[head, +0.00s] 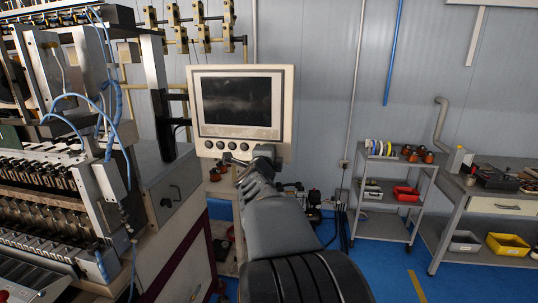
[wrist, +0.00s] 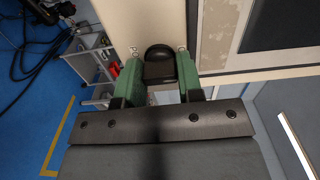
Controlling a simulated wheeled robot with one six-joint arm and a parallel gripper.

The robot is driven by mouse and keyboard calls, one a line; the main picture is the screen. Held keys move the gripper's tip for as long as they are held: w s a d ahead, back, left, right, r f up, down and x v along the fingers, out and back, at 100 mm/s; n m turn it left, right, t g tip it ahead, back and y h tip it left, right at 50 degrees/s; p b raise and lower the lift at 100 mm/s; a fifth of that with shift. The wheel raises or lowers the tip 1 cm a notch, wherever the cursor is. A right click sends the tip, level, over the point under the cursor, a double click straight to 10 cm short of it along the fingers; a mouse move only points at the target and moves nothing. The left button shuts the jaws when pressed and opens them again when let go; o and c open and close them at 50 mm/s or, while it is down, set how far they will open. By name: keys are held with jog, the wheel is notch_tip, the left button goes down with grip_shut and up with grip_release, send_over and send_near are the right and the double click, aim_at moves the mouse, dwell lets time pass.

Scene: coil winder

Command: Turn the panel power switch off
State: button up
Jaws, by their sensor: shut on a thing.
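The beige control panel (head: 287,110) with a dark screen (head: 237,101) stands at the centre of the head view, with several dark round knobs (head: 232,146) in a row below the screen. In the wrist view, a black rounded knob (wrist: 159,72) stands out from the beige panel face (wrist: 215,40). In the head view my arm reaches the panel's lower edge, and the fingertips' hold is not clear there.
The winding machine (head: 60,180) stands close on the left.

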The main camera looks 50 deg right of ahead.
dwell(0.3)
jog(key=o, duration=0.9)
jog(key=shift+o, duration=0.2)
jog(key=v, duration=1.4)
jog(key=shift+w, duration=0.15)
